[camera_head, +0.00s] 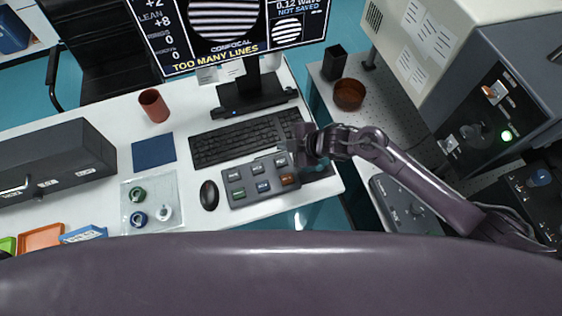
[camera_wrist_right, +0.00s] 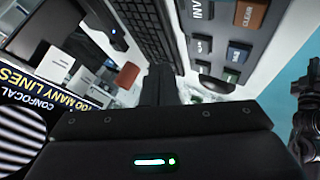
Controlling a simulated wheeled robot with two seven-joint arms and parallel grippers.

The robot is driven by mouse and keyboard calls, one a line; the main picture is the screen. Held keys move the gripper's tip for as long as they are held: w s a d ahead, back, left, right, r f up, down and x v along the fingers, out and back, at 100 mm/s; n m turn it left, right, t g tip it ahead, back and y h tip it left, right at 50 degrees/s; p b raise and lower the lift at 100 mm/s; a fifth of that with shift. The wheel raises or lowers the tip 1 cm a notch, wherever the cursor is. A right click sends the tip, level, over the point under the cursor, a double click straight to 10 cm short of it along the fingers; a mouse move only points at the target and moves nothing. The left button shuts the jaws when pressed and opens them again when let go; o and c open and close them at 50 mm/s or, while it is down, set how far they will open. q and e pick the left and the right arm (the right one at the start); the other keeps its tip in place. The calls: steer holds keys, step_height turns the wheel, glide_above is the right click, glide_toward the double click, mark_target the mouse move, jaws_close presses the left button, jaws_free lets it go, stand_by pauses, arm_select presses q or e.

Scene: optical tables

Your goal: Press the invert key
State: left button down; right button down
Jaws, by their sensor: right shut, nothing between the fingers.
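The grey keypad (camera_head: 246,203) lies on the white desk, right of the mouse. Its lower row has green, blue and orange keys; its upper row is dark. In the right wrist view the keypad (camera_wrist_right: 222,30) shows a dark key whose label begins "INV" (camera_wrist_right: 201,10), beside the orange clear key (camera_wrist_right: 250,14). My right gripper (camera_head: 298,160) is shut and empty at the upper right corner of the keypad, partly covering that area. Its dark closed fingers (camera_wrist_right: 158,88) show in the wrist view, left of the keypad. I cannot tell whether they touch anything. My left gripper is out of view.
A black keyboard (camera_head: 222,146) lies behind the keypad, and a mouse (camera_head: 209,195) to its left. The monitor (camera_head: 237,28) reads "TOO MANY LINES" and "NOT SAVED". A red cup (camera_head: 154,105), blue pad (camera_head: 153,152) and clear tray (camera_head: 170,184) stand farther left.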

mark_target(279, 161)
step_height(279, 161, down, 7)
steer(key=b, duration=0.5)
steer(key=shift+f, duration=0.1)
stand_by(1.7)
steer(key=shift+f+b, duration=0.35)
steer(key=shift+b, duration=0.1)
steer(key=shift+s+f+b, duration=0.15)
steer(key=shift+f+b, duration=0.3)
steer(key=shift+f, duration=0.25)
stand_by(0.6)
steer(key=shift+d, duration=0.1)
steer(key=shift+d+r+p, duration=0.15)
steer(key=shift+r+p, duration=0.7)
steer(key=shift+r, duration=0.05)
steer(key=shift+r, duration=0.1)
